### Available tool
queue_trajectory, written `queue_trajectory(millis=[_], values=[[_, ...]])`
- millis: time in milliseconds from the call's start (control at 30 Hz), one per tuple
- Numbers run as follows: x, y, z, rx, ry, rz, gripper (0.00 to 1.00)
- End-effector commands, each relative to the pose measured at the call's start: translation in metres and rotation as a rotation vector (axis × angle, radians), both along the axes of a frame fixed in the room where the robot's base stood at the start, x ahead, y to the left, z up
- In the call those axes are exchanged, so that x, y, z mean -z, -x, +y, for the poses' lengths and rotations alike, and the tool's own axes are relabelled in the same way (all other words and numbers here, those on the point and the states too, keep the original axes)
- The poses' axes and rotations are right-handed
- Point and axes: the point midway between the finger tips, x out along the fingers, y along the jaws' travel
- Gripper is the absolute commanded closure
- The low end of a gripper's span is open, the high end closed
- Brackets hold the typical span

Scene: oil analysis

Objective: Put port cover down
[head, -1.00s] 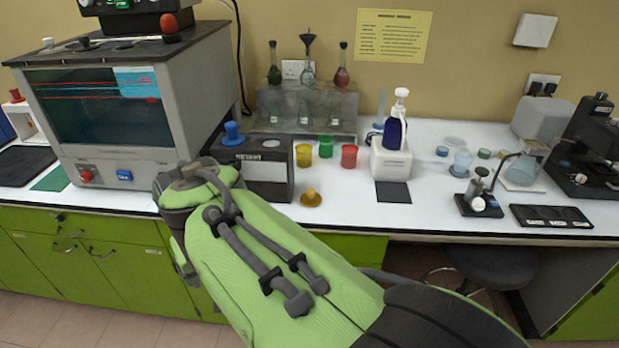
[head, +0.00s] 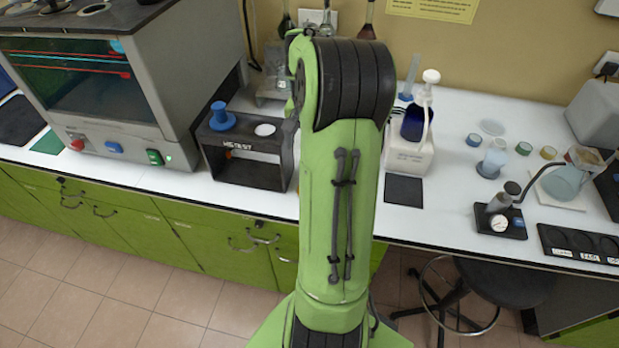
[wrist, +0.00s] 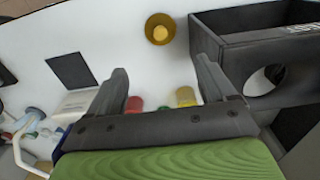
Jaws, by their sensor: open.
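In the wrist view a round yellow-orange piece with a raised knob (wrist: 159,28), which looks like the port cover, rests on the white counter beyond my fingertips, beside the black box. My gripper (wrist: 162,72) is open, with nothing between its fingers and clear of the piece. The black box (wrist: 243,40) has a round opening in view. In the head view the box (head: 247,160) carries a blue knobbed cover (head: 220,116) and a pale round spot on top. My arm hides my gripper and the yellow piece there.
Red (wrist: 134,104) and yellow (wrist: 185,96) cups stand near my gripper, with a green one between. A black mat (wrist: 72,70) lies on the counter. The grey oven (head: 130,85) stands left of the box, a white bottle holder (head: 405,155) right of my arm.

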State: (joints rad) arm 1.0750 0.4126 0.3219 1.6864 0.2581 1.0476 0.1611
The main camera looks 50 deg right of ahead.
Motion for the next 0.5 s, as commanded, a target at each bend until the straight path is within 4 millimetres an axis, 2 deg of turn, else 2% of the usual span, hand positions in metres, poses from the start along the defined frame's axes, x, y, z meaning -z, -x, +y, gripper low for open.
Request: queue_trajectory(millis=[67,400,500], values=[[0.006,0.0,-0.001,0.002,-0.003,0.0,0.16],[0.088,0.0,0.001,-0.001,-0.005,0.001,0.16],[0.102,0.0,0.0,0.0,-0.003,0.001,0.16]])
